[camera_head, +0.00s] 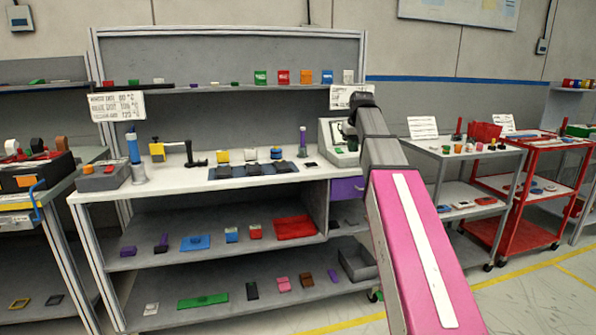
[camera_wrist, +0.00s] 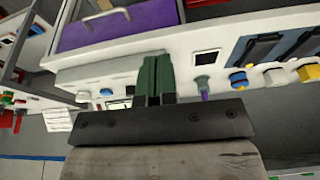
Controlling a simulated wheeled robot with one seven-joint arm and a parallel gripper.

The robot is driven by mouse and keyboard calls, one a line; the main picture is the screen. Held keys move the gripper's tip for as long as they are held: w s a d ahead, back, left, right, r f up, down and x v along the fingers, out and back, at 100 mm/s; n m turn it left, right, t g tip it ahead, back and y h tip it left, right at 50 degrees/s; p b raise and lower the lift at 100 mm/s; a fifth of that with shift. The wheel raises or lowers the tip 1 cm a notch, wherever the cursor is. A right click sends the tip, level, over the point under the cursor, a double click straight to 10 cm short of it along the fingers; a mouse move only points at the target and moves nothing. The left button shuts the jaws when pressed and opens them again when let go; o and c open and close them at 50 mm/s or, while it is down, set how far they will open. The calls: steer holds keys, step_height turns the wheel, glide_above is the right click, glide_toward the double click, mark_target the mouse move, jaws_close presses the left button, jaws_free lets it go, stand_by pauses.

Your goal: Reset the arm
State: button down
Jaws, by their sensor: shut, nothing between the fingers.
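My arm, pink with a white stripe, reaches up from the lower right in the head view. Its dark end with my gripper (camera_head: 361,99) is in front of the right part of the workbench (camera_head: 180,188), over the grey-white device there. The fingers are hard to make out in that view. In the wrist view my gripper (camera_wrist: 156,75) shows two dark green fingers pressed together, with nothing between them. The bench appears upside down behind them, and the fingertips overlap its white front edge. I cannot tell how far they are from it.
A grey-white device (camera_head: 333,150) stands near my gripper on the bench, above a purple drawer (camera_head: 347,188). Dark trays (camera_head: 232,170) lie on the worktop. A grey cart (camera_head: 478,156) and a red cart (camera_head: 568,145) stand right. Yellow-lined floor (camera_head: 530,290) is clear at lower right.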

steer(key=s+f+m+g, duration=0.1)
steer(key=s+f, duration=0.4)
steer(key=f, duration=0.9)
steer(key=s+f+g, duration=0.1)
steer(key=s+f, duration=0.4)
steer(key=f, duration=0.8)
steer(key=s+a+f+m+g, duration=0.1)
steer(key=s+f, duration=1.5)
steer(key=f, duration=0.2)
steer(key=shift+m+h, duration=0.3)
steer(key=shift+h, duration=0.1)
